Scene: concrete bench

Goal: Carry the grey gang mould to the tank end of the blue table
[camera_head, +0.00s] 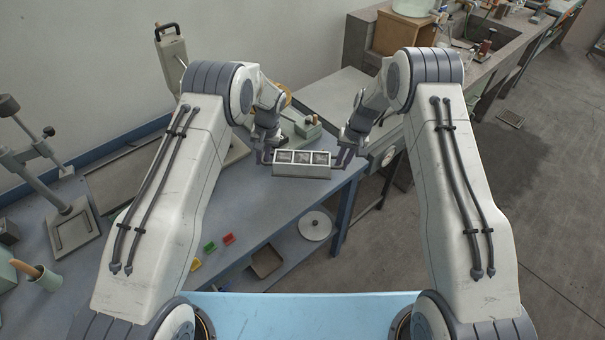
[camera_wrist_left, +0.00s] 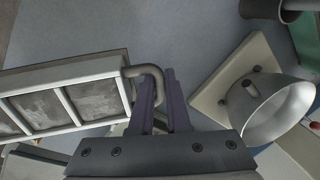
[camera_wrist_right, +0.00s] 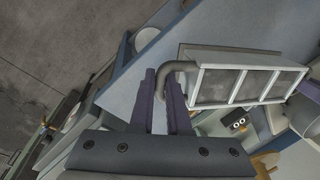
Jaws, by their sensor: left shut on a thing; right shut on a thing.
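The grey gang mould (camera_head: 302,171) is a long box with three open compartments holding grey material. It is held roughly level between my two grippers, over the right-hand edge of the blue table (camera_head: 185,250); whether it touches the top is unclear. My left gripper (camera_head: 267,156) is shut on the bent handle at its left end. That handle (camera_wrist_left: 152,72) lies between the fingers in the left wrist view. My right gripper (camera_head: 342,158) is shut on the opposite handle, which shows in the right wrist view (camera_wrist_right: 178,72).
A green apparatus (camera_head: 301,124) stands just behind the mould. A stand with a square base (camera_head: 73,230) is at the left. A white disc (camera_head: 315,225) and a brown tray (camera_head: 267,262) sit lower, below the tabletop. A concrete bench (camera_head: 480,65) with a sink runs back right.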

